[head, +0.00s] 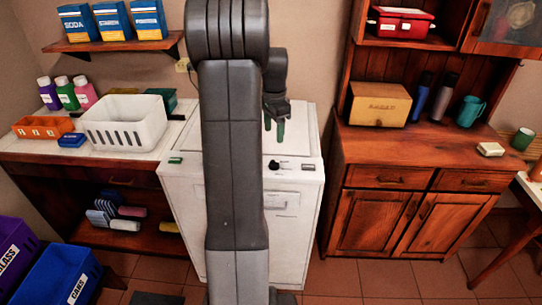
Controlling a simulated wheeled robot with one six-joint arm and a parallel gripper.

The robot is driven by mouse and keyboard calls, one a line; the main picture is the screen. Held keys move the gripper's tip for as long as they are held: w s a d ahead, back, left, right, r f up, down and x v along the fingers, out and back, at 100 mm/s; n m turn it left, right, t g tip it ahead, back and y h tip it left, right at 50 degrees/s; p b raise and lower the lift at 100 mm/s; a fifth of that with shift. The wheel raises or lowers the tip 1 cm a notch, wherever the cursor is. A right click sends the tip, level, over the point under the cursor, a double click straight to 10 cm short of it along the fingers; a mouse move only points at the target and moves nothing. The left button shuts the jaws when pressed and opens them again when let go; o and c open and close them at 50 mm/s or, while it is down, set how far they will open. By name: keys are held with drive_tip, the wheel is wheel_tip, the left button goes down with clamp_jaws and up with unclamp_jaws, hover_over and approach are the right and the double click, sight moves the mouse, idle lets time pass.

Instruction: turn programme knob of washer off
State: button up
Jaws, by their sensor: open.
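The white washer (286,238) stands in the middle, partly hidden behind my arm. A small black knob (273,164) sits on the right part of its front control strip. Its pointer direction is too small to tell. My gripper (274,131), with green fingers pointing down, is open and empty. In the picture it is above the knob, over the washer's top, and appears apart from the knob.
A wooden cabinet (375,221) stands to the right, with a yellow box (378,104) on it. A counter with a white basket (124,124) is to the left. Blue (62,273) and purple (17,245) bins are at lower left. Tiled floor shows in front.

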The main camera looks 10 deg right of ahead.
sight(274, 161)
wheel_tip(274, 161, down, 13)
drive_tip(key=shift+r+p, duration=0.2)
drive_tip(key=shift+p, duration=0.6)
drive_tip(key=c, duration=1)
drive_tip(key=shift+o, duration=0.2)
